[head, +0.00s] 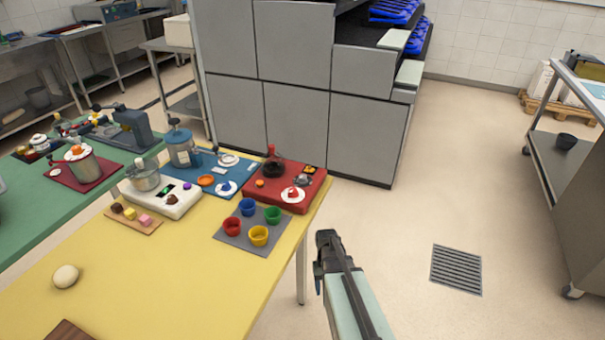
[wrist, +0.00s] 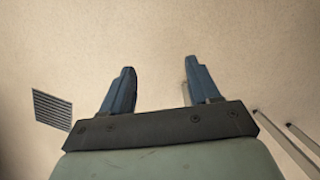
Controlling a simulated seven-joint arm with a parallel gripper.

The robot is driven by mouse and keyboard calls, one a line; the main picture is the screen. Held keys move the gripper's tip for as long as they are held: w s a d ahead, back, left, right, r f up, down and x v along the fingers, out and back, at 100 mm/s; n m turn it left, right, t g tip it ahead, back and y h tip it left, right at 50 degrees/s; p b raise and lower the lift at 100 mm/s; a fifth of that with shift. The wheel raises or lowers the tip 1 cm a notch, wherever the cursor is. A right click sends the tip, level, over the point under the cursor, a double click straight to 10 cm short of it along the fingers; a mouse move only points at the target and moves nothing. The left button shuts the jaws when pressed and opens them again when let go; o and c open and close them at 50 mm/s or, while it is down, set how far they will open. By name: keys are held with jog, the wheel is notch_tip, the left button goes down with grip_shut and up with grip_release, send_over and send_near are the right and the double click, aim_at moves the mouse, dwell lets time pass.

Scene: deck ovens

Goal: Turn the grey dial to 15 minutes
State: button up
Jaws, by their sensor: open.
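I cannot pick out the grey dial for certain. A red unit (head: 263,193) on the yellow table carries a white disc with a red knob (head: 293,194) and a small greyish part (head: 304,176). A blue board (head: 212,168) behind it carries a white disc with a blue pointer (head: 226,187) and another pale round part (head: 228,160). No minute marks are legible. My gripper (wrist: 160,85) is open and empty, its two blue fingers wide apart over bare floor. In the head view my gripper (head: 319,277) is off the table's right edge, apart from the units.
Red, blue, green and yellow cups (head: 258,235) stand on a grey mat (head: 236,243) at the table's right side. A white unit (head: 163,202) and a dough ball (head: 65,276) are further left. Grey ovens (head: 290,60) stand behind. A floor grate (head: 456,269) lies right.

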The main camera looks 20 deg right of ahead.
jog(key=w+d+r+t, duration=0.1)
jog(key=w+d+r, duration=0.8)
jog(key=r, duration=0.2)
jog(key=w+d+r+n+t+h, duration=0.15)
jog(key=w+r, duration=0.25)
jog(key=r, duration=0.5)
jog(key=w+d+r, duration=0.2)
jog(key=w+r, duration=0.2)
jog(key=r, duration=0.5)
notch_tip(320, 180, up, 19)
jog(key=n, duration=0.6)
send_over(303, 176)
jog(key=shift+t+y, duration=0.25)
jog(key=shift+y, duration=0.2)
notch_tip(303, 176, down, 13)
jog(key=shift+s+a+f, duration=0.1)
jog(key=shift+f, duration=0.05)
jog(key=shift+c, duration=0.2)
jog(key=c, duration=1)
